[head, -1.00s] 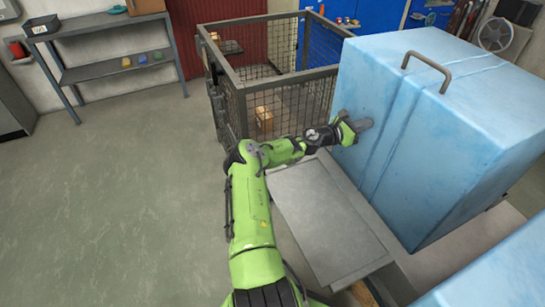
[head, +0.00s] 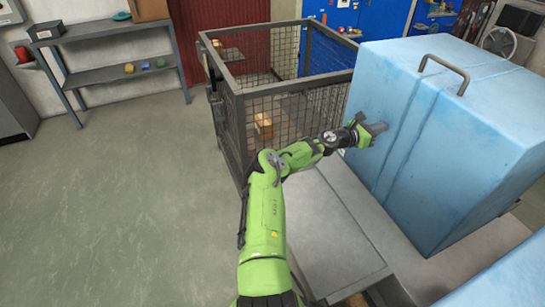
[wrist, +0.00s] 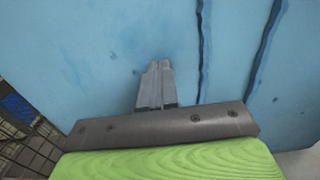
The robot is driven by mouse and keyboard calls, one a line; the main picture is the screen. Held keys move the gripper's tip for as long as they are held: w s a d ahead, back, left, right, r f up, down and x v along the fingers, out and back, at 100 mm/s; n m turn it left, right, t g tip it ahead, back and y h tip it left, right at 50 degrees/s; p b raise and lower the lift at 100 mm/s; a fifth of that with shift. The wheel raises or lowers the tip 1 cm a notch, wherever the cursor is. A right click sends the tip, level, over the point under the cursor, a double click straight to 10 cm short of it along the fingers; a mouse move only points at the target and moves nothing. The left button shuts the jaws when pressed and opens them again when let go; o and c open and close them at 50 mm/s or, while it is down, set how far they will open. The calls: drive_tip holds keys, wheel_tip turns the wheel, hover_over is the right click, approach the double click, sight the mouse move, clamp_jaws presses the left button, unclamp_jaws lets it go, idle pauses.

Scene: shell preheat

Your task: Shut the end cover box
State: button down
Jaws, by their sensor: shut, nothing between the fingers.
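The end cover box (head: 450,150) is a large light blue block with a grey bar handle (head: 445,72) on its top, at the right in the head view. Its blue face (wrist: 100,50) fills most of the wrist view, with two dark vertical seams right of centre. My gripper (head: 383,127) is shut and empty, with its fingertips at the left face of the box. The wrist view shows the closed grey fingers (wrist: 157,82) pointing at that face; they appear to touch it, though exact contact is hard to tell.
A grey flat plate (head: 325,230) lies below my arm, beside a pale surface (head: 375,215) at the box's foot. A second blue block (head: 505,285) is at the lower right. A mesh cage (head: 290,100) stands behind my arm. The floor at left is clear.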

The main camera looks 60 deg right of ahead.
drive_tip(key=shift+s+r, duration=0.1)
drive_tip(key=shift+r, duration=0.4)
drive_tip(key=f+p+v, duration=0.1)
drive_tip(key=p+v, duration=0.1)
drive_tip(key=v, duration=1.4)
drive_tip(key=shift+d, duration=0.1)
